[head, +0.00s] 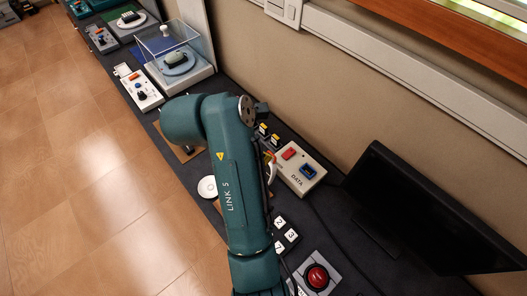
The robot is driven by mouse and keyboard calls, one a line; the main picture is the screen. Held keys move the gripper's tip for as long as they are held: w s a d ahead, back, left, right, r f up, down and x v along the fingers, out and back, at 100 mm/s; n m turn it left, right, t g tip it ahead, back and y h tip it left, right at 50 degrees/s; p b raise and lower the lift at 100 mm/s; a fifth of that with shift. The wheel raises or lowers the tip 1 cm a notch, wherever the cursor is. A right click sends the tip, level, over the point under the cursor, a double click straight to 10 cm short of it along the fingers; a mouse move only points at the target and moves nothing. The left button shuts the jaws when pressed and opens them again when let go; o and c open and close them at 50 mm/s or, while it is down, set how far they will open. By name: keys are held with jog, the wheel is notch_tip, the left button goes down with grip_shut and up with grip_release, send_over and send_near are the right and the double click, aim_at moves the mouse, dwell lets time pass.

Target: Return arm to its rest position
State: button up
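My teal arm (228,160), with the link marked "LINK 5", reaches up from the bottom middle of the head view over the dark bench. Its upper end bends to the left. My gripper cannot be made out; the arm hides what lies beneath and behind it. I cannot tell whether it holds anything.
The bench (345,240) carries a DATA box (302,173), a red push button (318,277), numbered blocks (287,235), a white disc (208,187) and a black monitor (430,215). A clear-covered display (177,65) stands farther back. The tiled floor (80,190) at left is clear.

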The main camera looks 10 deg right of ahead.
jog(key=shift+v, duration=0.9)
